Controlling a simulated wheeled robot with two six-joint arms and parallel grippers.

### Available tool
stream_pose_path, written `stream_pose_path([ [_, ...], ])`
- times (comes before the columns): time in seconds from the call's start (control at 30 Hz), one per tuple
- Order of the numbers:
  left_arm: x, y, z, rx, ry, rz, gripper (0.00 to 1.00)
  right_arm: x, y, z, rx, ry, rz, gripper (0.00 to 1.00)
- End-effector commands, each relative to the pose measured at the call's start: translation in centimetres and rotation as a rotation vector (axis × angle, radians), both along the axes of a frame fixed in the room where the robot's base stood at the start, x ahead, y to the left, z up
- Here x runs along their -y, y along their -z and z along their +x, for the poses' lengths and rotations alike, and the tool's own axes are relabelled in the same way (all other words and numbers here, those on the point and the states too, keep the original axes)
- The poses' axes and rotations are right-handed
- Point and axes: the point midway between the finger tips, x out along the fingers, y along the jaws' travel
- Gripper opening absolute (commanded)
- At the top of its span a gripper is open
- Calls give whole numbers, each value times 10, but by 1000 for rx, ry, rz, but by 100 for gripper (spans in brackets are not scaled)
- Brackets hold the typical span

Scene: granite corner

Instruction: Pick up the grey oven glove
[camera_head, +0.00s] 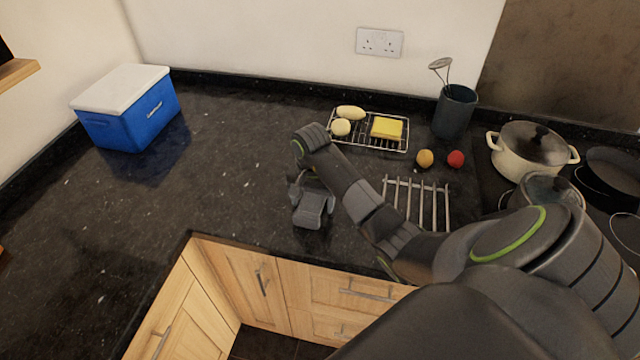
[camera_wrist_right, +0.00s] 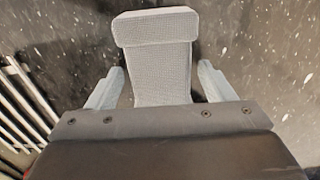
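The grey oven glove (camera_head: 312,212) lies on the dark granite worktop, left of the metal rack. In the right wrist view the glove (camera_wrist_right: 158,70) shows a textured grey body with a thicker cuff at the top. My right gripper (camera_head: 304,186) is at the glove, pointing down. In the wrist view the right gripper (camera_wrist_right: 160,80) is open, with one finger on each side of the glove. Narrow gaps show between the fingers and the glove. The glove's near end is hidden behind the gripper body. My left gripper is not in view.
A metal slatted rack (camera_head: 420,202) lies right of the glove. Behind are a wire rack (camera_head: 366,143) with food, a yellow fruit (camera_head: 425,158), a red fruit (camera_head: 455,159) and a utensil pot (camera_head: 454,112). A blue cool box (camera_head: 130,115) stands back left. The left worktop is clear.

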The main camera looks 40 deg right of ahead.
Motion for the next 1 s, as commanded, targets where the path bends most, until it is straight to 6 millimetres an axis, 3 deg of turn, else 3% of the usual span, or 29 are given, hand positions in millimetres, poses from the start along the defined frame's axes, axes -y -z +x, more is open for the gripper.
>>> stream_pose_path([
  [0.03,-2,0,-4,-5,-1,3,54,0,0,0,0,0,0,68],
  [0.37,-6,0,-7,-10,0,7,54,1,0,0,0,1,0,27],
  [0.6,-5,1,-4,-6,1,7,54,1,-1,0,-1,1,-1,27],
  [0.73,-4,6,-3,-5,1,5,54,1,-11,1,3,1,0,27],
  [0.8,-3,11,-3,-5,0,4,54,1,-22,1,5,-1,-3,27],
  [0.9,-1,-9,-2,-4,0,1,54,1,-55,1,3,0,-1,27],
  [1.0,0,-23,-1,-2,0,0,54,1,-69,0,-1,1,-1,27],
])
